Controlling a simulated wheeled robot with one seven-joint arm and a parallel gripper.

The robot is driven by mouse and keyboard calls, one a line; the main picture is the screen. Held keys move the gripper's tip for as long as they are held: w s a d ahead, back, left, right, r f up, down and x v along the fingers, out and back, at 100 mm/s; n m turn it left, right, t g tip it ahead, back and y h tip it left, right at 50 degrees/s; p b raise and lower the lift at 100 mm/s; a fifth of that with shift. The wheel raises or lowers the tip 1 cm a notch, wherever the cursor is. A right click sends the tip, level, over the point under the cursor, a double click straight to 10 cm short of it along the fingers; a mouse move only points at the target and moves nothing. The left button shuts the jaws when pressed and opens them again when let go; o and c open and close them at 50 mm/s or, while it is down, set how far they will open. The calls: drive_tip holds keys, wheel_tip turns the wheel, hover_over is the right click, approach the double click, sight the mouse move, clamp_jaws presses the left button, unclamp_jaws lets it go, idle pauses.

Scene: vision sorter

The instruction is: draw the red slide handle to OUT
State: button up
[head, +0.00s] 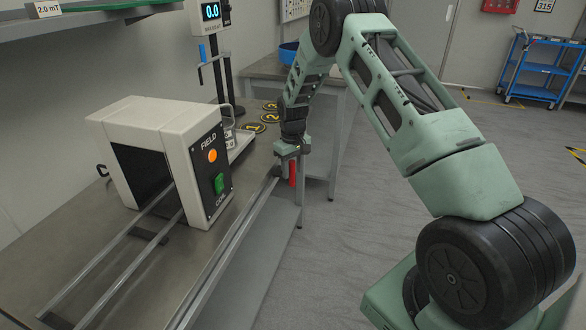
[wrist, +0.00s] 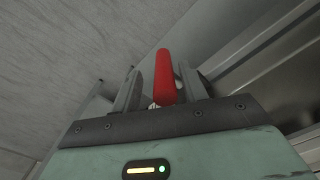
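The red slide handle (head: 292,175) is an upright red bar near the far end of the bench's front rail. My gripper (head: 289,163) is right at it, pointing down, and hides part of it. In the wrist view the red handle (wrist: 163,76) stands between the two grey fingers of my gripper (wrist: 158,70). A gap shows between the left finger and the handle; the right finger is closer, and I cannot tell if it touches. The fingers look apart, not pressed on the handle. No OUT mark is readable.
A white FIELD/COIL housing (head: 150,135) with an orange lamp (head: 212,156) and green switch (head: 219,183) stands on the bench, with rails (head: 130,262) running out of it. A display post (head: 212,50) reads 0.0. A blue cart (head: 540,70) is far right. The floor right of the bench is clear.

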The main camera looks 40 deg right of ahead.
drive_tip(key=shift+r, duration=0.15)
drive_tip(key=shift+r, duration=2.7)
wheel_tip(320, 180, up, 12)
drive_tip(key=shift+f+b, duration=0.15)
drive_tip(key=shift+b, duration=0.2)
